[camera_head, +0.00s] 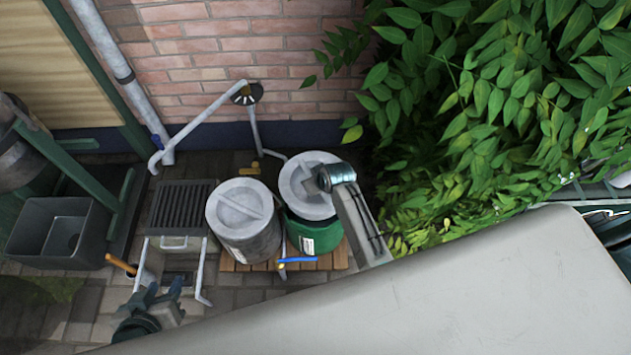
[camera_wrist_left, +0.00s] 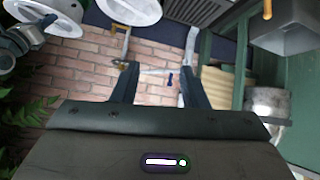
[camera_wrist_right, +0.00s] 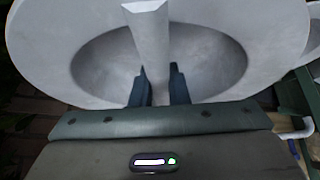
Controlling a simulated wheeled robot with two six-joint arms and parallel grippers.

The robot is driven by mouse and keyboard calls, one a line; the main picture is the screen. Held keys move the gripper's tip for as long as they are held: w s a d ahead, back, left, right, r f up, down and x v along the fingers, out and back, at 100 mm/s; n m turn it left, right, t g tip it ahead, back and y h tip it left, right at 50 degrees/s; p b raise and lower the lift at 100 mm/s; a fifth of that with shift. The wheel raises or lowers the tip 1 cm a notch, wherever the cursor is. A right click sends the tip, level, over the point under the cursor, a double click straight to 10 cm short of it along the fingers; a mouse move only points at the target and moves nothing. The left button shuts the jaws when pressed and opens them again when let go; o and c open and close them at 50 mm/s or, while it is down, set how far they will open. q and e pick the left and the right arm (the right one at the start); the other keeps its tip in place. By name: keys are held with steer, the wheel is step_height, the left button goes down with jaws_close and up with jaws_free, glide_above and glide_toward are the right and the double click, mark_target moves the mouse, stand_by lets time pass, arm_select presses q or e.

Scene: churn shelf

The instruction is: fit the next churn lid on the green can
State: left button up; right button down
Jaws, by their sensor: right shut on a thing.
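The green can (camera_head: 316,236) stands on a wooden slatted base, with a pale grey round lid (camera_head: 300,204) at its mouth. I cannot tell whether this lid is fully seated. My right gripper (camera_head: 322,181) reaches over the can and is shut on the lid's raised bar. In the right wrist view the bar (camera_wrist_right: 150,35) runs between the fingers, across the lid's dished top. A grey can (camera_head: 250,243) stands to the left with its own lid (camera_head: 239,206) on. My left gripper (camera_head: 163,290) is open and empty, low in front of the drain stand.
A slatted drain stand (camera_head: 180,207) and a dark square basin (camera_head: 55,233) stand at the left. A pale pipe (camera_head: 200,118) runs along the brick wall. Leafy branches (camera_head: 470,130) crowd the right side.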

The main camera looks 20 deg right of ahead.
steer(key=shift+f+b, duration=0.4)
steer(key=shift+b, duration=0.05)
arm_select(q)
steer(key=shift+w+r+n+t+b, duration=0.2)
steer(key=shift+w+r+t, duration=0.2)
steer(key=shift+w+t, duration=0.35)
steer(key=shift+w+r+n+t+b, duration=0.15)
steer(key=shift+w+r+t, duration=0.3)
steer(key=shift+t, duration=0.4)
arm_select(e)
steer(key=shift+f, duration=0.25)
arm_select(q)
steer(key=shift+w+r+p, duration=0.1)
steer(key=shift+r+p, duration=0.85)
steer(key=shift+p, duration=0.05)
arm_select(e)
steer(key=shift+r, duration=0.1)
steer(key=shift+f, duration=0.5)
arm_select(q)
steer(key=shift+f, duration=0.1)
arm_select(e)
steer(key=shift+f, duration=0.5)
arm_select(q)
steer(key=shift+f, duration=0.1)
arm_select(e)
steer(key=shift+f, duration=0.3)
